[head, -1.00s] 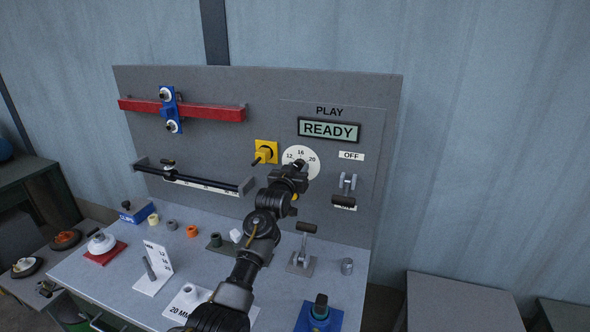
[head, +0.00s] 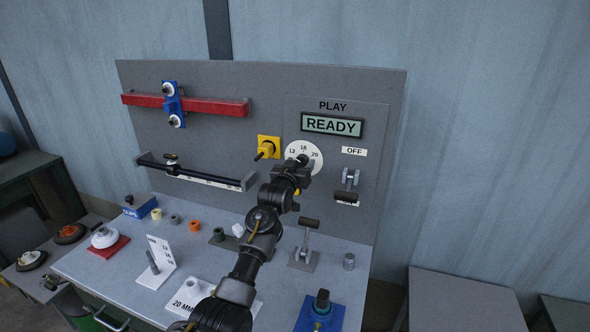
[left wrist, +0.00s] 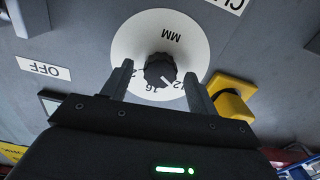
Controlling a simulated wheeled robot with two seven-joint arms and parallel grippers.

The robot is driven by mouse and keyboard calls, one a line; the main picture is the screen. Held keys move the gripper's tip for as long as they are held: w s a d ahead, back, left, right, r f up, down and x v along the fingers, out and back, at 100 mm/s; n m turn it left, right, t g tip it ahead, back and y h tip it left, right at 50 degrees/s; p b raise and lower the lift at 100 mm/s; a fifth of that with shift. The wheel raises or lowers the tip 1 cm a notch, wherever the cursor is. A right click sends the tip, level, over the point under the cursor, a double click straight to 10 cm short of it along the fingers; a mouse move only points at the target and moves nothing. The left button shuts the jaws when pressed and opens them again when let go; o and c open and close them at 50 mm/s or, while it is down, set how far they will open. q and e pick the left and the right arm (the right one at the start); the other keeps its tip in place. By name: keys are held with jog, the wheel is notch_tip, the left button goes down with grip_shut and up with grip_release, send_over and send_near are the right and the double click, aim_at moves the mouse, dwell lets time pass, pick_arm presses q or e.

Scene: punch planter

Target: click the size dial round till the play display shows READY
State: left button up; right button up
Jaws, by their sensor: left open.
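The size dial (head: 304,146) is a white disc marked 12, 16 and 20 on the grey upright panel. In the left wrist view the disc (left wrist: 160,40) appears upside down, with a black ribbed knob (left wrist: 160,70) at its middle. A pale line on the knob points toward the 12 and 16 side; the exact mark is unclear. The play display (head: 332,124) reads READY. My left gripper (left wrist: 159,75) is open, one finger on each side of the knob, with gaps visible. In the head view my left gripper (head: 303,163) covers the dial's lower part. My right gripper is out of view.
A yellow block with a black lever (head: 268,148) is just left of the dial. A switch lever (head: 348,185) sits below the OFF label (head: 354,151). Another lever (head: 306,240) stands on the bench.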

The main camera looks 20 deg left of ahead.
pick_arm(q)
jog(key=s+b, duration=0.2)
jog(key=s, duration=0.8)
jog(key=shift+s+a+b, duration=0.3)
jog(key=shift+s+b, duration=0.05)
jog(key=shift+b, duration=0.05)
